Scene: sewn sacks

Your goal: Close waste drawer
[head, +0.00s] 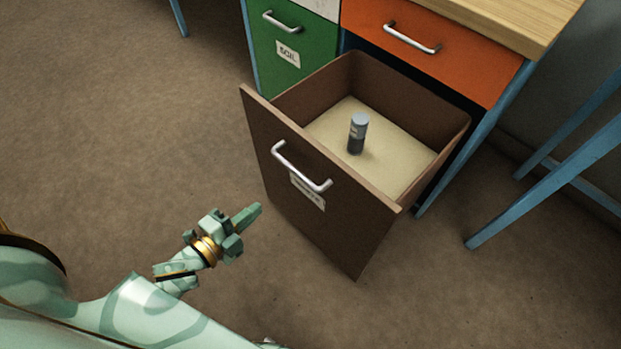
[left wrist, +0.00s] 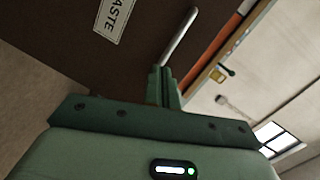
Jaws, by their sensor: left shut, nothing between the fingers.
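The waste drawer (head: 325,210) is brown and stands pulled open from the blue-framed bench. Its front carries a silver bar handle (head: 301,168) and a label plate. In the left wrist view the label (left wrist: 115,17) reads "ASTE", with its first letter cut off, and the handle (left wrist: 180,36) shows above my fingers. A small grey cylinder (head: 357,133) stands upright inside the drawer. My left gripper (head: 254,211) is shut and empty, in front of the drawer front and left of its handle, seemingly apart from it. My right gripper is not in view.
A green drawer (head: 290,50) with a label and an orange drawer (head: 430,50) sit shut under the wooden top (head: 510,20). A blue trestle leg (head: 520,208) stands at the right. The brown floor (head: 110,110) at the left is clear.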

